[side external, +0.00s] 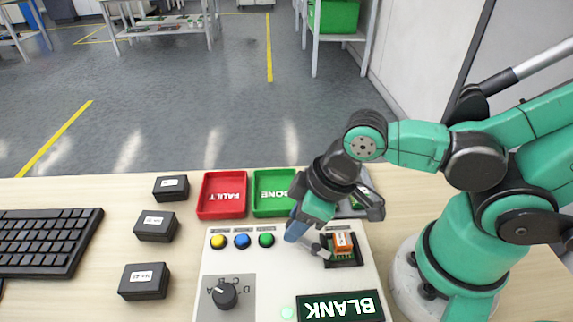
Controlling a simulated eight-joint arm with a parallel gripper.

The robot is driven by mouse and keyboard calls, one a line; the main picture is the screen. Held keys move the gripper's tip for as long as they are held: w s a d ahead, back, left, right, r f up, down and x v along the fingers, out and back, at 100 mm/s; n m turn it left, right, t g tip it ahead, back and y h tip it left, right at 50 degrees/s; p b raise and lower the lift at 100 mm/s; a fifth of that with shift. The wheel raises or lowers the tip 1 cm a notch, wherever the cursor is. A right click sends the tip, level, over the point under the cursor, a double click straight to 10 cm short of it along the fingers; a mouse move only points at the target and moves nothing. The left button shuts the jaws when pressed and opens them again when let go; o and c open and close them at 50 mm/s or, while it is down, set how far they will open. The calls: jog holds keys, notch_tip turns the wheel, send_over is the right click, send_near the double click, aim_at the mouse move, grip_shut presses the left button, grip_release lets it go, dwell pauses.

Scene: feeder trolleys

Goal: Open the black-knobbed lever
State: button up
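A white control panel (215,262) lies on the bench. Near its right side is a dark socket (352,262) holding an orange-topped part (342,241). A short grey rod with a darker end (319,249) shows at the socket's left edge; it looks like the lever, but I cannot clearly make out its black knob. My gripper (297,232) points down just left of the socket, close to this rod. I cannot tell whether it touches the rod or whether its fingers are open, as the wrist hides part of them.
A black rotary knob (224,295), yellow (218,241), blue (242,240) and green (266,239) buttons and a BLANK display (341,306) are on the panel. Red (222,211) and green (264,210) trays lie behind. Black boxes (145,281) and a keyboard (45,240) are left.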

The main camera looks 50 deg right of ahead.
aim_at(305, 240)
jog(key=shift+o, duration=0.9)
jog(key=shift+r, duration=0.1)
jog(key=shift+v, duration=1.45)
notch_tip(305, 240, up, 7)
jog(key=f+n, duration=0.1)
jog(key=a+f+n+g+h, duration=0.1)
jog(key=n, duration=0.1)
jog(key=f+n+g+h, duration=0.1)
jog(key=shift+w+a+f, duration=0.15)
jog(key=shift+w, duration=0.25)
jog(key=shift+n+g+h, duration=0.3)
jog(key=shift+n+h, duration=0.2)
jog(key=shift+n, duration=0.4)
jog(key=shift+w+f, duration=0.15)
jog(key=shift+f, duration=1.5)
jog(key=shift+w+f, duration=0.2)
jog(key=shift+f, duration=1.5)
